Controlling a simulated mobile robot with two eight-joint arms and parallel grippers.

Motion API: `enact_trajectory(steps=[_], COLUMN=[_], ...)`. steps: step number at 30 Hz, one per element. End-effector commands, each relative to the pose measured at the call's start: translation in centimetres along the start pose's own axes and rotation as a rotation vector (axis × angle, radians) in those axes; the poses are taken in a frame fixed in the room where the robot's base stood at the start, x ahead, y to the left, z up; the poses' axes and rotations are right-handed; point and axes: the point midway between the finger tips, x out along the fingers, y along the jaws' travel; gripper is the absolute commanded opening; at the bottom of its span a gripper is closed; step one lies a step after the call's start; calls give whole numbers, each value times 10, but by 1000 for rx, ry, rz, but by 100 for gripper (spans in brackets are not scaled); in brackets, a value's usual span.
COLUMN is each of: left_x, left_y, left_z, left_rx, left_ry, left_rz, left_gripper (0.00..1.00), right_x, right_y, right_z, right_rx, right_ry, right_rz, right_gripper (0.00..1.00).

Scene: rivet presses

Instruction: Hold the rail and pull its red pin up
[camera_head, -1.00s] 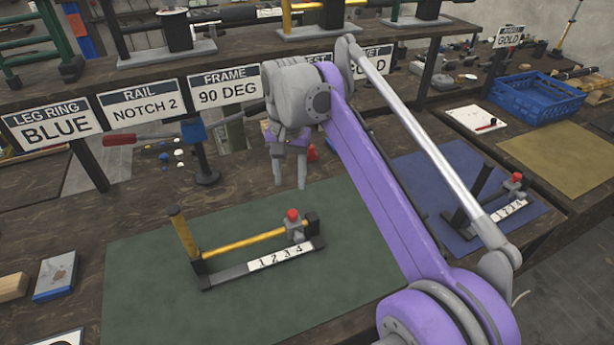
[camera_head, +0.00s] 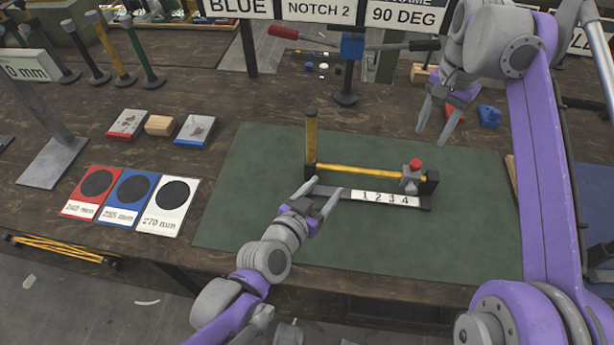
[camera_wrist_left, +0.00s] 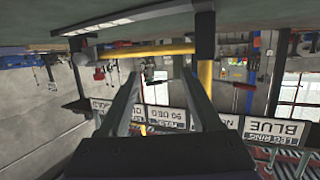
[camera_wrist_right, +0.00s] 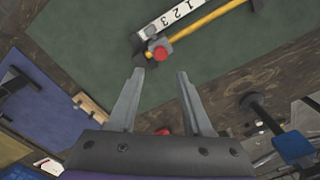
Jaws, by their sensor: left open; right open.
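The rail (camera_head: 360,171) is a yellow bar lying on the green mat (camera_head: 260,215), with a yellow upright post at its left end and a white strip numbered 1 to 4 (camera_head: 385,198) in front. The red pin (camera_head: 415,165) tops a grey slider near the rail's right end; it also shows in the right wrist view (camera_wrist_right: 160,53). My left gripper (camera_head: 322,190) is open, its fingers close to the rail's left front part; I cannot tell whether they touch it. My right gripper (camera_head: 436,132) is open and empty, above and behind the pin, apart from it.
Red, blue and white cards (camera_head: 128,198) lie left of the mat. Small blocks (camera_head: 158,125) sit behind them. A stand with a blue head (camera_head: 351,45) and a lever is at the back. Signs hang from the rear shelf.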

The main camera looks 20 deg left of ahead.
Motion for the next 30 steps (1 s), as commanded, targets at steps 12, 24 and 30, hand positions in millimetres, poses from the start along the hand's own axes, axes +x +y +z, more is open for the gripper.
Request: enact_trajectory(steps=[12,24,30], left_x=[1,37,69], left_y=[-38,-60,-73], left_z=[-14,-23,-32], left_rx=[-29,-31,-31], left_ry=[282,284,283], left_rz=[-341,-382,-379], left_gripper=[65,65,65], right_x=[0,0,0], right_y=[0,0,0], right_z=[0,0,0], right_rx=[0,0,0], right_ry=[0,0,0], right_rz=[0,0,0], right_gripper=[50,50,50])
